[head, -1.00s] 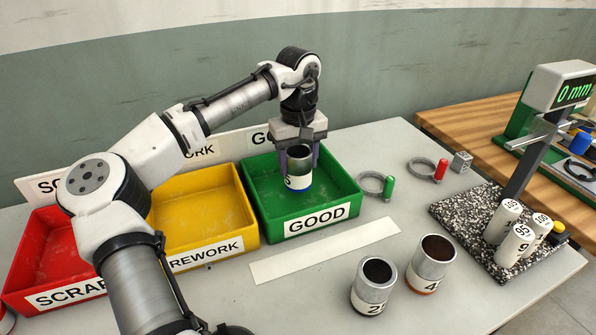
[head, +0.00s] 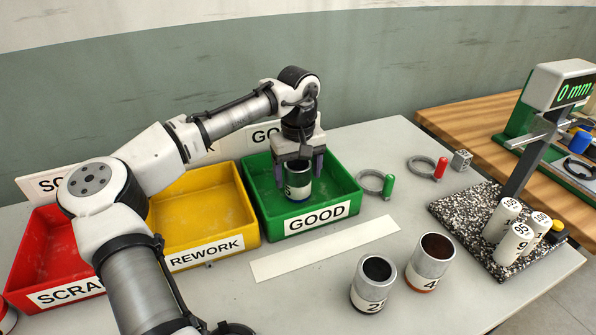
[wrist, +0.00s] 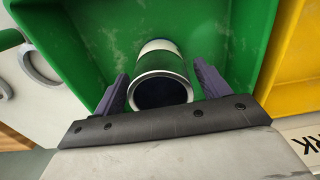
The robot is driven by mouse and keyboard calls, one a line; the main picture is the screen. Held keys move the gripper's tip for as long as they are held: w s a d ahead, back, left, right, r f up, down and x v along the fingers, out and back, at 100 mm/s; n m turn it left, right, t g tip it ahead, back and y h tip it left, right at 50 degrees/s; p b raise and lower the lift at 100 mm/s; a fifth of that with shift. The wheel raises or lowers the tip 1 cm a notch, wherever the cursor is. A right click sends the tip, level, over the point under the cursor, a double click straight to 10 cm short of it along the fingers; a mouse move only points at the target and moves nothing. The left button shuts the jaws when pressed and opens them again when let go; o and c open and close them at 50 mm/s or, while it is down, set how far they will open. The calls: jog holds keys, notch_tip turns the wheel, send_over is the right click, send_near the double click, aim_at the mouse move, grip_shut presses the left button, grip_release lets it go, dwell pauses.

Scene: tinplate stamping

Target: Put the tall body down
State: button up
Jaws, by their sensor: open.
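The tall body (head: 298,184) is a metal cylinder with a white and blue band, standing in the green GOOD tray (head: 346,207). In the wrist view the body (wrist: 161,72) shows its dark open mouth, with the green tray floor around it. My gripper (head: 299,178) is over the tray with its fingers down on either side of the body. In the wrist view the purple-grey fingers are spread, with a gap visible on each side of the body. The body's underside is hidden.
The yellow REWORK tray (head: 245,231) and red SCRAP tray (head: 30,296) stand to the left. Two metal bodies, one at front (head: 373,284) and one beside it (head: 431,262), stand on the table. Ring gauges and a granite plate (head: 470,225) with white cylinders are at right.

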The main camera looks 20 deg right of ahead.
jog(key=shift+r, duration=0.15)
notch_tip(320, 180, up, 12)
jog(key=shift+b, duration=0.45)
jog(key=shift+r, duration=0.1)
